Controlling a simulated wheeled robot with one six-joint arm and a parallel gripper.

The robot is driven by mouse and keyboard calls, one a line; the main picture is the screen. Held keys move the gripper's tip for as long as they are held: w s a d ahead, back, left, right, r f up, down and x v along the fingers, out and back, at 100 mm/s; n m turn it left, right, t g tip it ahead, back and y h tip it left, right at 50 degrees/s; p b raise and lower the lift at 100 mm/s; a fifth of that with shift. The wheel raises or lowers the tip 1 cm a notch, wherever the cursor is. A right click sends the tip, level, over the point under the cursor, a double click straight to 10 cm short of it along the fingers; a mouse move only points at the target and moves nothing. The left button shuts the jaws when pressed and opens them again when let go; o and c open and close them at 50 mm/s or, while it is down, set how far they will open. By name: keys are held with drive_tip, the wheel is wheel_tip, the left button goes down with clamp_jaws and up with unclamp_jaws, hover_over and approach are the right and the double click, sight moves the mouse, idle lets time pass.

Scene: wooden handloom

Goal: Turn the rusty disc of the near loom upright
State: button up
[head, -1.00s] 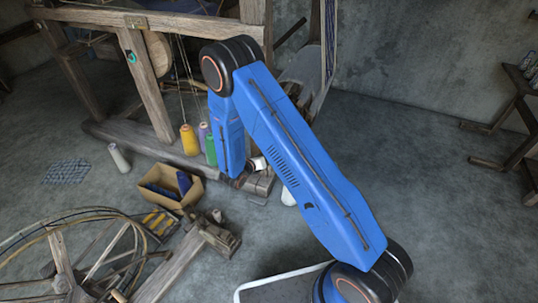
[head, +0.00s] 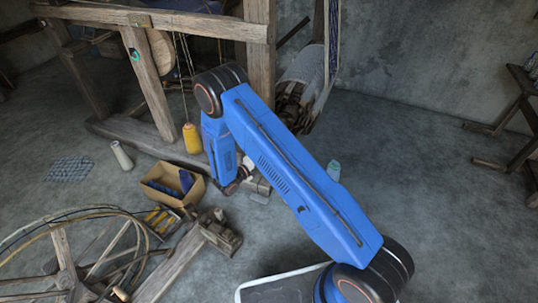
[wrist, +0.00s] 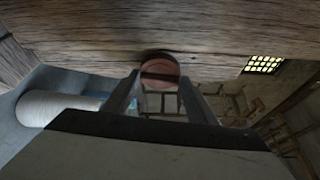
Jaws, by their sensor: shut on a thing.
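The rusty disc (wrist: 160,72) is a reddish-brown round piece with a dark line across it, at the centre of the wrist view against a weathered wooden beam (wrist: 90,35). My gripper (wrist: 158,92) has its two fingers on either side of the disc and is shut on it. In the head view my blue arm hides the disc and most of my gripper. The near loom (head: 150,22) is a wooden frame at the upper left of the head view, behind my arm.
A spinning wheel (head: 75,262) is at lower left. A teal cone (head: 333,171) stands right of my arm.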

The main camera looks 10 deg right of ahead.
drive_tip(key=shift+f+n, duration=0.15)
drive_tip(key=shift+n, duration=0.45)
drive_tip(key=o, duration=1.1)
drive_tip(key=shift+c, duration=0.2)
drive_tip(key=f+v, duration=0.1)
drive_tip(key=v, duration=1.6)
drive_tip(key=shift+a, duration=0.25)
